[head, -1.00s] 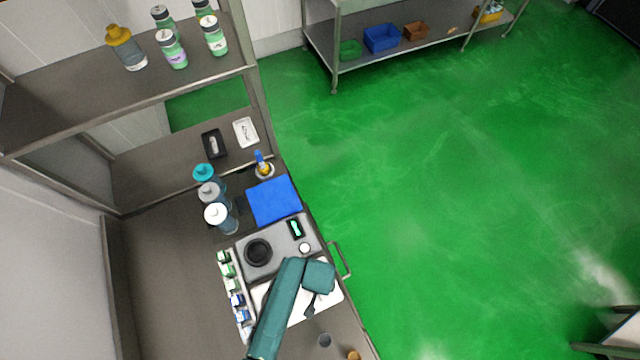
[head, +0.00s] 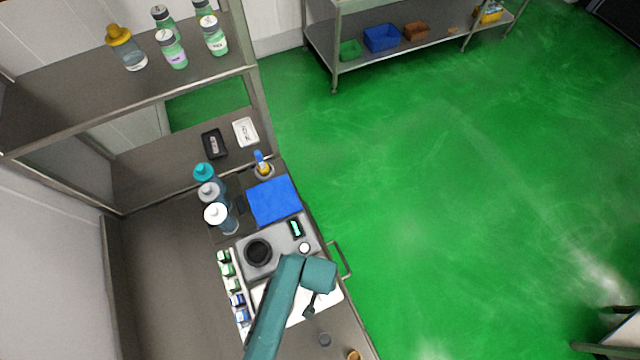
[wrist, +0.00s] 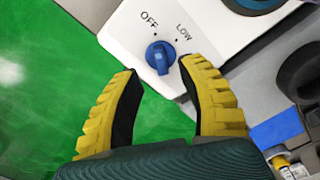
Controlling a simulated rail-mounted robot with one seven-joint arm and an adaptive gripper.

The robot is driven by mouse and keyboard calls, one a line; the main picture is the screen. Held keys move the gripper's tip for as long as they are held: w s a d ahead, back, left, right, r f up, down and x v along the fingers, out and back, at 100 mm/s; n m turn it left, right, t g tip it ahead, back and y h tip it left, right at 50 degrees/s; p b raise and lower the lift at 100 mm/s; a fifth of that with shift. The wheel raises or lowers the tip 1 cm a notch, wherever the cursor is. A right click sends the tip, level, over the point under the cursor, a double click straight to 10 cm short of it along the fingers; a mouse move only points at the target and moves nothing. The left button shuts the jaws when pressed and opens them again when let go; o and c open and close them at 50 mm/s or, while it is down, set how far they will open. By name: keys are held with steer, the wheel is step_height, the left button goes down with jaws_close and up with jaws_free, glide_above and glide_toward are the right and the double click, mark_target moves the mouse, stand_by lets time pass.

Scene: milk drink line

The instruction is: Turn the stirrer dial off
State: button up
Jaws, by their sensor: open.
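The stirrer dial (wrist: 160,57) is a blue knob on a white panel (wrist: 205,30) in the wrist view. The labels OFF and LOW, each with a small dot, stand beyond it. I cannot tell for sure which mark the knob points to. My gripper (wrist: 160,70), with yellow ribbed fingers and black inner pads, is open. Its fingertips lie either side of the dial in the picture, with visible gaps and no clear contact. In the head view, my arm covers part of the white unit (head: 332,290), and the dial cannot be made out there.
A grey unit with a black round part (head: 258,252) adjoins the white unit. Small capped bottles (head: 232,285) line its left side. A blue mat (head: 274,202) and taller bottles (head: 222,218) stand behind. Green floor (head: 450,200) is open to the right.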

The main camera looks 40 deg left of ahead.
step_height(320, 180, up, 7)
steer(key=shift+r, duration=0.15)
stand_by(0.4)
steer(key=w+d+r+m+t+y+p, duration=0.15)
steer(key=w+d+r+t, duration=0.3)
steer(key=w+r, duration=0.8)
steer(key=w+d+r+m+t+h+p, duration=0.1)
steer(key=w+d+r+m+t, duration=0.3)
steer(key=w+r, duration=0.85)
steer(key=s+d+r+m+t, duration=0.1)
steer(key=d+r+t, duration=0.25)
steer(key=r, duration=0.85)
steer(key=s+d+r+t, duration=0.2)
steer(key=r+t, duration=0.2)
steer(key=r, duration=0.8)
steer(key=s+r+m+t, duration=0.1)
steer(key=s+r+t, duration=0.2)
steer(key=r, duration=0.4)
steer(key=s+r+t+h, duration=0.1)
steer(key=s+r+t, duration=0.2)
steer(key=r, duration=0.4)
steer(key=shift+s+d+m, duration=0.35)
steer(key=shift+s, duration=0.2)
